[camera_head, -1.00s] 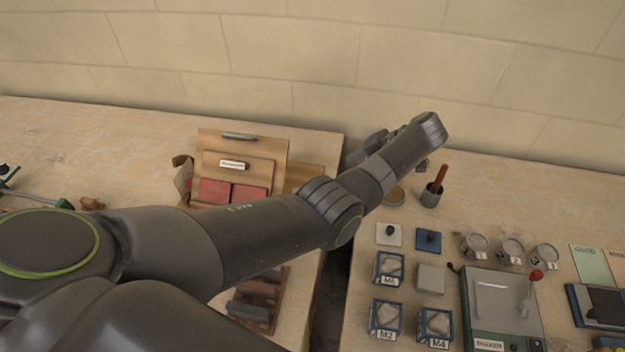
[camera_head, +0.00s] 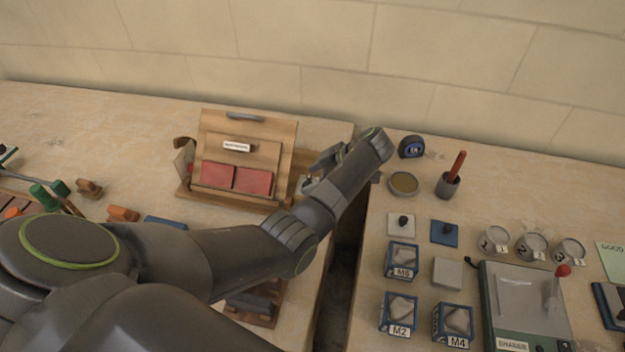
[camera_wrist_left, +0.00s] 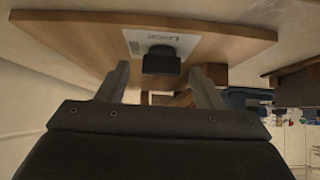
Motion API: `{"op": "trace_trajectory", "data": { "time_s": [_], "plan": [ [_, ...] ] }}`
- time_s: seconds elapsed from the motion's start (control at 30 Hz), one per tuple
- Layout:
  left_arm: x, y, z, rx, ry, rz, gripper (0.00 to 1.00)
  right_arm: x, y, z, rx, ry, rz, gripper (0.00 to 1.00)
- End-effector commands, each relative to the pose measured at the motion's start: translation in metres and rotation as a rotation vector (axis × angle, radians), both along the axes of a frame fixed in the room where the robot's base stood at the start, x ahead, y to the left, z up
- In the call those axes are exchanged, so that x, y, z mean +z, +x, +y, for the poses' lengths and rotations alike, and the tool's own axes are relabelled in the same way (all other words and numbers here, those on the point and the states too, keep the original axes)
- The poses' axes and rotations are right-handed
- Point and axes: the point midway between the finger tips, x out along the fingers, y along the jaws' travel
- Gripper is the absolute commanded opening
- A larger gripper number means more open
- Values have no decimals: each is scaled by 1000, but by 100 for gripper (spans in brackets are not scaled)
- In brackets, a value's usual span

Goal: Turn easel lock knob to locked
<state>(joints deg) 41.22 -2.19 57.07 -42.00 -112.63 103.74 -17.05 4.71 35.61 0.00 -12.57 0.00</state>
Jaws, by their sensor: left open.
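The wooden easel (camera_head: 275,137) stands on the left bench with two red pieces (camera_head: 236,178) on its ledge. In the left wrist view the easel's wooden side (camera_wrist_left: 215,36) carries a white plate marked LOCK (camera_wrist_left: 135,40). The dark lock knob (camera_wrist_left: 161,60) sits on this plate. My left gripper (camera_wrist_left: 162,88) is open, with a fingertip on either side below the knob; I cannot tell whether they touch it. In the head view the left gripper (camera_head: 312,172) is at the easel's right side, and the knob is hidden there. My right gripper is not in view.
A gap (camera_head: 345,250) separates the two benches. Tools lie at the far left.

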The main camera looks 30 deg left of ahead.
Motion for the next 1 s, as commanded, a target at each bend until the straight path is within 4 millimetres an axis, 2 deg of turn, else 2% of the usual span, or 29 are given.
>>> {"op": "trace_trajectory", "data": {
  "time_s": [0.37, 0.7, 1.0],
  "plan": [
    [-5, -2, 4, 1, 1, 1, 60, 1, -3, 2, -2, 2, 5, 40],
    [-5, -1, 4, 1, 1, 0, 16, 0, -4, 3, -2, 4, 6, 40],
    [-3, -2, 3, -35, -1, -2, 15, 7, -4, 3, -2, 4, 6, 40]
  ]
}}
